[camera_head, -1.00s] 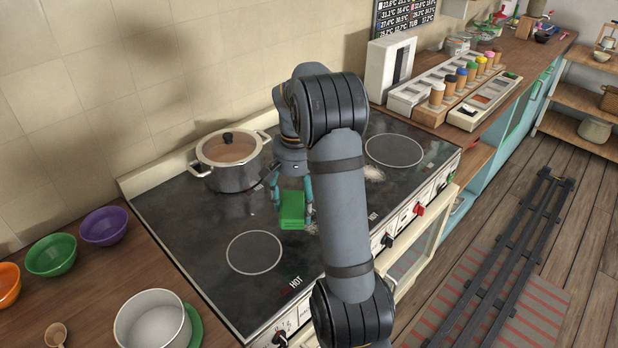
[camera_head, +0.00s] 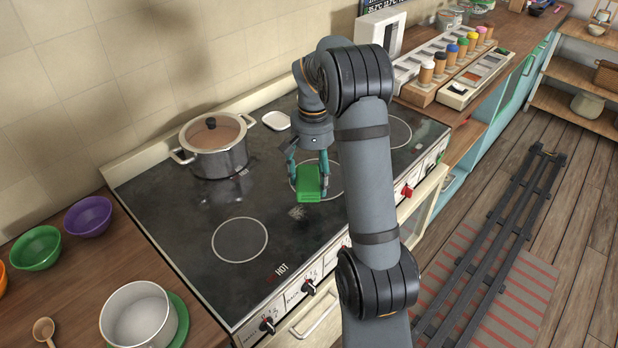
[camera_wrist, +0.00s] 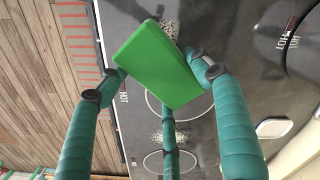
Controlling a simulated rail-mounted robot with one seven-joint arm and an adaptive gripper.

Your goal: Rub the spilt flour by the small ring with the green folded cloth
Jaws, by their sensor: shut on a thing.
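The green folded cloth (camera_head: 309,183) is a thick bright green block, held over the dark hob in the head view. My gripper (camera_head: 308,170) is shut on it with teal fingers. In the wrist view the cloth (camera_wrist: 160,65) sits between the fingers (camera_wrist: 155,75). The wrist view shows speckled flour (camera_wrist: 157,137) by a ring and another patch (camera_wrist: 168,27) beyond the cloth. A hob ring (camera_head: 294,178) is partly hidden behind the cloth. I cannot tell whether the cloth touches the hob.
A lidded pot (camera_head: 215,150) stands at the hob's back left. A white spoon rest or dish (camera_head: 276,120) lies behind my gripper. Another ring (camera_head: 240,240) is clear at front left. Knobs (camera_head: 309,287) line the front edge. Bowls (camera_head: 88,216) stand left.

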